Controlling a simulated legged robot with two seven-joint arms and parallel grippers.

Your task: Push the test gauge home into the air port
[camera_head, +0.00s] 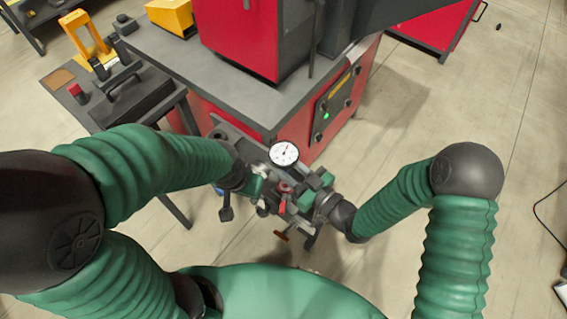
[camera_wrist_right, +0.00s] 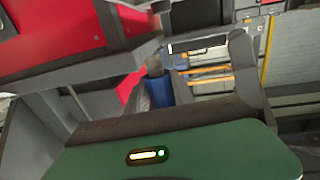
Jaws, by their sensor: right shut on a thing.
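The test gauge (camera_head: 284,153) shows its round white dial in the head view, at the front edge of the machine. My right gripper (camera_head: 298,190) is just below and right of the dial, shut on the test gauge; the contact itself is hard to make out. The right wrist view shows the gripper's green body and a blue cylinder (camera_wrist_right: 158,90) beyond it, which I cannot identify. My left gripper (camera_head: 262,187) is to the lower left of the dial, among small fittings, and its jaws cannot be read. The air port is hidden or too small to tell.
The red machine with a grey top (camera_head: 180,55) stands just behind the gauge. A side table with a black case (camera_head: 130,92) is at left.

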